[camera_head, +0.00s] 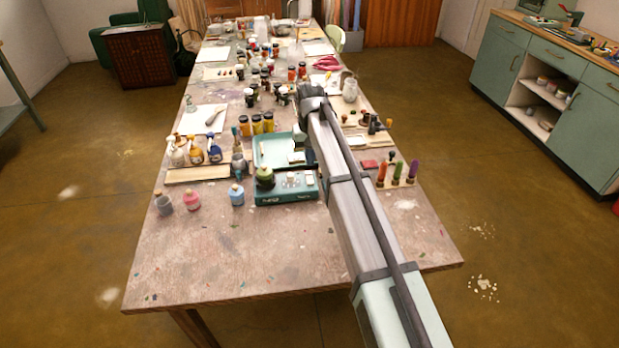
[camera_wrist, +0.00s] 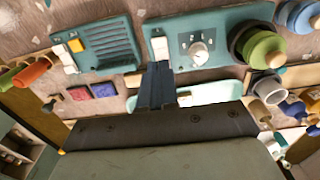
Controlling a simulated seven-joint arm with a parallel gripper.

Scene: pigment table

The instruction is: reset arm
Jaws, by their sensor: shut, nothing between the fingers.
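My arm reaches from the lower right of the head view over the table (camera_head: 215,255), its elbow bent above the middle. My gripper (camera_wrist: 157,85) shows in the wrist view as dark fingers closed together with nothing between them. It hangs in front of a teal device with a knob (camera_wrist: 197,52) and a pale mint tray (camera_wrist: 215,93); I cannot tell the gap. In the head view the teal device (camera_head: 290,187) stands near the front middle of the table, with the tray (camera_head: 272,150) behind it. The arm hides part of this area.
A green-topped jar (camera_head: 265,177) stands on the device's left part. Small bottles (camera_head: 191,200) stand to its left, spray bottles (camera_head: 196,152) farther back. Colored tubes (camera_head: 397,174) stand right of the arm. Many jars crowd the table's middle. The front strip of the table is clear.

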